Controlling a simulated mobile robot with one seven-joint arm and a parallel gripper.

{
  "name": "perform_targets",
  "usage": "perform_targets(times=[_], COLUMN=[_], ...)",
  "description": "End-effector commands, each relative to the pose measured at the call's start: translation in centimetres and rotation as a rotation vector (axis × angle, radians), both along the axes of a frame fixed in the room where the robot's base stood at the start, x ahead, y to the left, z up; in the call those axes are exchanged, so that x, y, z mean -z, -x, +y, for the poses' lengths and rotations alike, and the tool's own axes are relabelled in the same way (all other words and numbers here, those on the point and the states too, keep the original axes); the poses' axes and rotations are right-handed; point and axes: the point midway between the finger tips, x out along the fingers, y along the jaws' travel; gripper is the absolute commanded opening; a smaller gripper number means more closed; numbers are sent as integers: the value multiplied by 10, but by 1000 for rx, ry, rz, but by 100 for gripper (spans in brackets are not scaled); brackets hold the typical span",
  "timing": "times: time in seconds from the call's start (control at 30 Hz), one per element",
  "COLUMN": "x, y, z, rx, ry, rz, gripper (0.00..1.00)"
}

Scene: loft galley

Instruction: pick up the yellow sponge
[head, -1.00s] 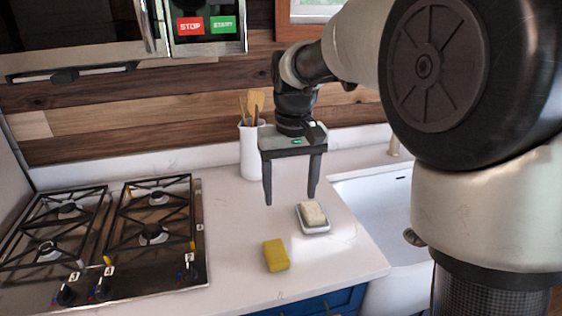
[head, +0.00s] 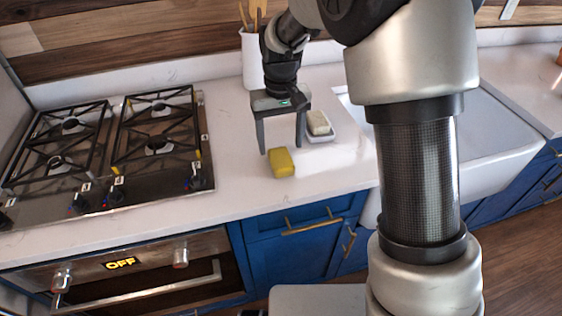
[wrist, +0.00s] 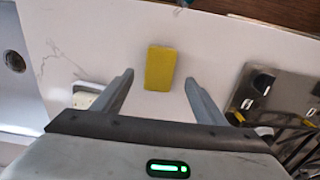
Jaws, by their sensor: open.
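The yellow sponge (head: 281,162) lies on the white counter, near its front edge, between the stove and the soap dish. In the wrist view the sponge (wrist: 160,68) is ahead of the fingertips, roughly centred between them. My gripper (head: 281,150) is open and empty, pointing down, with its fingers above the counter just behind the sponge in the head view. It also shows in the wrist view (wrist: 158,80), with the fingers on either side and apart from the sponge.
A white dish (head: 321,138) with a pale soap bar (head: 318,122) is close to the right finger. A gas stove (head: 150,150) is at the left, a utensil crock (head: 252,60) behind, and a sink (head: 490,140) at the right.

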Motion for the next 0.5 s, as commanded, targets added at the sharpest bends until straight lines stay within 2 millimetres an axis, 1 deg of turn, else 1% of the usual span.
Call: perform_targets(times=[0.3,0.4,0.5], x=[44,50,51], y=[0,0,-1], z=[-1,-1,-1], rx=[1,1,1], ry=[1,1,0], rz=[3,2,1], gripper=[66,66,66])
